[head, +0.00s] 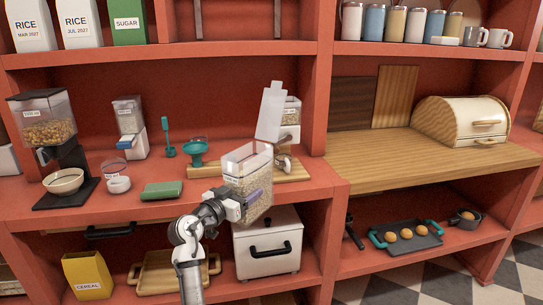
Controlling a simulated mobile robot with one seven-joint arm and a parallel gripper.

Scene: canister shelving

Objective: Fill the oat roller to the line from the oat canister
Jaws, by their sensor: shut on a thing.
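My gripper (236,207) is shut on a clear canister of pale oats (247,172), held roughly upright in front of the shelf's edge. A pale translucent panel (270,110) stands up behind the canister; I cannot tell whether it is the canister's lid. Behind it, a machine with a clear, labelled hopper (292,110), apparently the oat roller, stands on a wooden board (297,169). The hopper holds some pale grain. The panel and canister hide part of the machine, and its fill line cannot be made out.
A white lidded bin (267,247) stands below the canister. The right wooden counter (390,165) has free room.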

